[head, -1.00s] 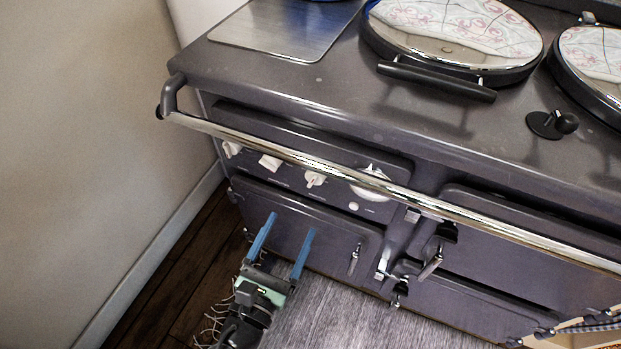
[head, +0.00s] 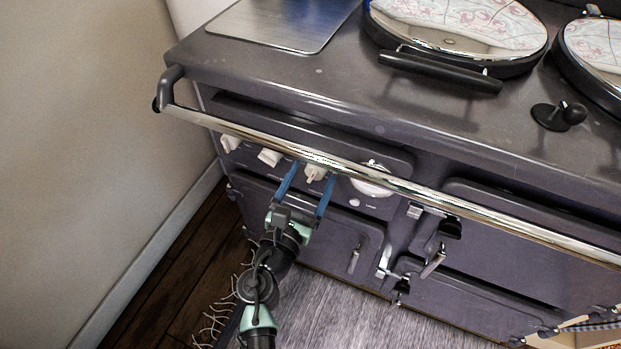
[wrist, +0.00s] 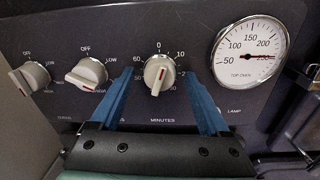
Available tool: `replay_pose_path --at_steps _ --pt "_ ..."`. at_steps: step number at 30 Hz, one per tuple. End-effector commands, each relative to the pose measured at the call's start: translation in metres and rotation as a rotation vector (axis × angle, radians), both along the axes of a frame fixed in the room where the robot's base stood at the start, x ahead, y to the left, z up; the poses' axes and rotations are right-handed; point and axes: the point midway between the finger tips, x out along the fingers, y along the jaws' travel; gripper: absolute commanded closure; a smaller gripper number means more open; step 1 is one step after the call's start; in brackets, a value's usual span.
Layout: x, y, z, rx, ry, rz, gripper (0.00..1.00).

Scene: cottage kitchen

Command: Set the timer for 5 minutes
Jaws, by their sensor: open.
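The timer knob (wrist: 159,73) is a white dial with a red mark, above the word MINUTES on the stove's control panel. Its scale shows 0 at the top, 10 to the right and 60 to the left. The red mark lies near the top, close to 0; its exact reading is too small to tell. In the head view the timer knob (head: 315,172) sits under the chrome rail. My gripper (head: 309,183) is open, with one blue finger on each side of the knob. In the wrist view my gripper (wrist: 160,92) straddles the knob, with gaps on both sides.
Two more white knobs (wrist: 88,76) marked OFF and LOW are to the left. A round TOP OVEN gauge (wrist: 249,52) is to the right. The chrome rail (head: 400,186) runs across just above the panel. Oven doors with latches (head: 433,262) are below right.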

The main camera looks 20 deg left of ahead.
Motion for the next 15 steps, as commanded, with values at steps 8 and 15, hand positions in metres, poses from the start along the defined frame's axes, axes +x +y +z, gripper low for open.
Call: replay_pose_path --at_steps 8,15 --pt "-0.0003 0.0 0.0002 0.0 0.0 0.0 0.67" --pt "-0.0004 0.0001 0.0002 0.001 -0.001 0.0 1.0"
